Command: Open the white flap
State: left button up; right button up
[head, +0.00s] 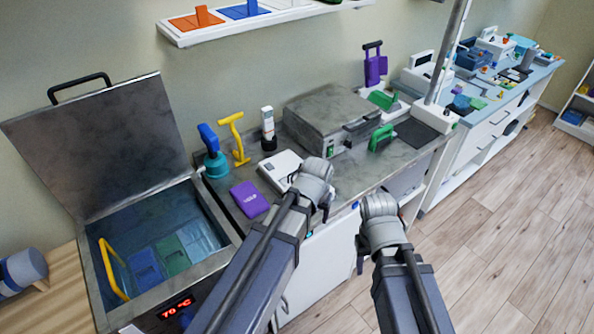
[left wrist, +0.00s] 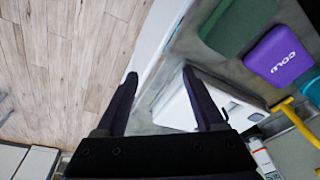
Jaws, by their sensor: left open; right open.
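A white box-like device (head: 283,170) lies on the grey counter, partly behind my left wrist in the head view. It also shows in the left wrist view (left wrist: 178,108), with a dark slot or handle on it. A white front panel (head: 325,265) is below the counter edge; I cannot tell which of these is the flap. My left gripper (head: 327,208) is open and empty over the counter's front edge; in the left wrist view its fingers (left wrist: 159,76) are apart, one overlapping the white device. My right gripper (head: 362,255) is open in front of the counter, apart from it.
A water bath (head: 215,215) with a raised grey lid (head: 105,145) stands at the left. A purple cold pack (head: 249,199), a yellow tool (head: 237,140) and a grey machine (head: 330,118) are on the counter. The wooden floor (head: 500,240) at right is clear.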

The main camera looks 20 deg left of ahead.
notch_tip(320, 180, up, 5)
jog(key=p, duration=0.3)
pick_arm(q)
jog(key=shift+w+a+r+n+t+b, duration=0.3)
jog(key=shift+w+a+r, duration=0.5)
jog(key=shift+w+a, duration=0.55)
jog(key=shift+w+a+r+n+t+b, duration=0.15)
jog(key=shift+w+a+r+n+t, duration=0.45)
jog(key=shift+w+a, duration=0.75)
jog(key=shift+w+a+r+n+t+b, duration=0.25)
jog(key=shift+w+a+r, duration=0.75)
jog(key=shift+w, duration=0.65)
jog(key=b+x, duration=0.6)
jog(key=x, duration=0.1)
jog(key=shift+s, duration=0.1)
pick_arm(e)
notch_tip(320, 180, down, 8)
jog(key=shift+s+r, duration=0.1)
jog(key=shift+r, duration=0.05)
pick_arm(q)
jog(key=shift+c, duration=0.2)
grip_shut()
jog(key=shift+a+r, duration=0.1)
